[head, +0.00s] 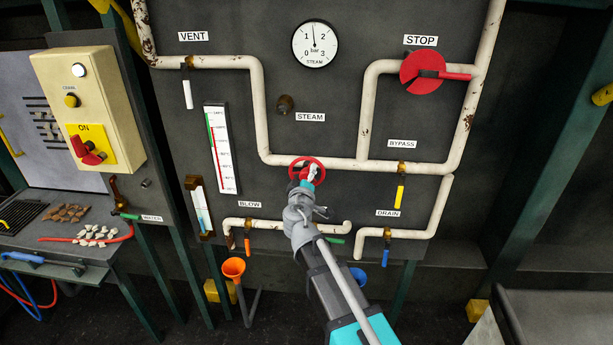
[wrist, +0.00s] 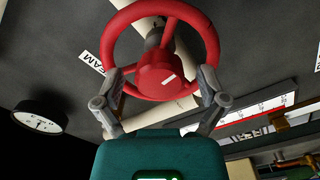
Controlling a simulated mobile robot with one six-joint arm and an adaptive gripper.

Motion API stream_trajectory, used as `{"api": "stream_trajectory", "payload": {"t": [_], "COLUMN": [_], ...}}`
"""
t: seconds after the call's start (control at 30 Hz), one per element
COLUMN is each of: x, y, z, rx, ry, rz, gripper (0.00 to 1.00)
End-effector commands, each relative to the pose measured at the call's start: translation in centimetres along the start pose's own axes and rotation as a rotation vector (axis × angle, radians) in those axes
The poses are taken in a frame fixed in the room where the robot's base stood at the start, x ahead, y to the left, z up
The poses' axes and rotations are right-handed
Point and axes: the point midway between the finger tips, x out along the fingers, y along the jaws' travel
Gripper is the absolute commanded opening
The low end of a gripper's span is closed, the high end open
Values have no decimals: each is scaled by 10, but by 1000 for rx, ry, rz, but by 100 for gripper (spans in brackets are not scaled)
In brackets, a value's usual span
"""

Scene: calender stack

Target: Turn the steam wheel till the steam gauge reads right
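The red steam wheel (head: 297,163) is on the pipe below the STEAM label (head: 310,117), partly hidden by my gripper (head: 308,178) in the head view. In the wrist view the wheel (wrist: 112,45) fills the top middle, with its red hub facing me. My gripper (wrist: 160,78) is open, its two fingers spread at the lower left and lower right of the rim; I cannot tell whether they touch it. The round white steam gauge (head: 315,45) is marked 0 to 3 bar. Its needle points almost straight up, about midway between 1 and 2.
A red STOP disc with a handle (head: 415,66) is at the upper right. A yellow BYPASS handle (head: 400,193) and a blue DRAIN handle (head: 387,257) are right of my arm. A thermometer (head: 222,150) is left of the wheel. White pipes (head: 258,110) run around it.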

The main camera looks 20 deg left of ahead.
Motion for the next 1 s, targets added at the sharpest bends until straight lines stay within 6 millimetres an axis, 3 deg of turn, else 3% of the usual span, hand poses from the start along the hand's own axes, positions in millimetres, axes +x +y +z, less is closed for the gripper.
{"api": "stream_trajectory", "payload": {"t": [0.27, 0.7, 1.0], "x": [-30, -97, -114], "y": [1, 0, 0], "z": [1, 0, 0], "rx": [0, -1, -1], "ry": [0, 2, 0], "rz": [0, -1, 0], "gripper": [91, 91, 91]}}
